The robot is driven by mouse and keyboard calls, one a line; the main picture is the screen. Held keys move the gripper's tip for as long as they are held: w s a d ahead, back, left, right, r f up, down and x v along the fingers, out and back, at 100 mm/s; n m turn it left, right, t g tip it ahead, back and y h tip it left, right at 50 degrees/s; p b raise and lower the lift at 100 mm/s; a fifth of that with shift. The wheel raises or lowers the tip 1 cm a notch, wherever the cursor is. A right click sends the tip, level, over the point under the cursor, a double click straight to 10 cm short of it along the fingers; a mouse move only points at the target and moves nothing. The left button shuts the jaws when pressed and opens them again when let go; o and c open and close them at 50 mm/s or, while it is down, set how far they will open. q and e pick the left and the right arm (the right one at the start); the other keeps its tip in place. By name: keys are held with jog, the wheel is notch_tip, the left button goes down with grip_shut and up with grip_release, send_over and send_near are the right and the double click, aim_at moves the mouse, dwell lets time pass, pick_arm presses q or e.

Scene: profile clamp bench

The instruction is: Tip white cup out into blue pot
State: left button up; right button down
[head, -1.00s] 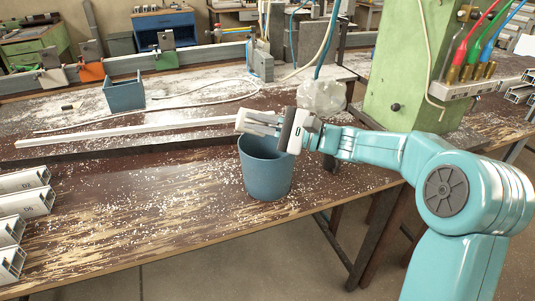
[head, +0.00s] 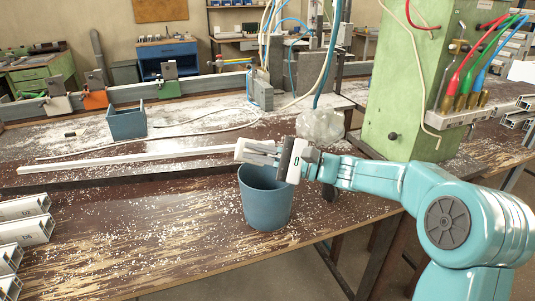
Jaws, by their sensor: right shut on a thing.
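The blue pot (head: 266,205) stands upright on the worn brown bench, near its front edge. My right gripper (head: 257,151) is just above the pot's rim, at its back left, with its arm coming in from the right. It is shut on a white thing at its jaws, which I take to be the white cup (head: 244,148). The fingers cover most of it, so its mouth and exact tilt are hard to make out. The inside of the pot is partly hidden below the gripper. My left gripper is not in view.
A long white profile (head: 130,158) lies behind the pot. A small blue box (head: 126,124) stands farther back. White profiles (head: 22,230) are stacked at the left edge. A green machine column (head: 405,90) rises at the right. The bench left of the pot is free, with pale chips scattered over it.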

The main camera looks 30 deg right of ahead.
jog(key=shift+f, duration=0.25)
jog(key=shift+w, duration=0.2)
jog(key=w+a+f+n+g+h+p, duration=0.4)
jog(key=a+f+g+h+p, duration=0.6)
jog(key=h+p, duration=0.7)
jog(key=shift+w+a+g+p, duration=0.3)
jog(key=shift+w+a+g, duration=0.3)
jog(key=shift+w+g, duration=0.45)
dwell(0.7)
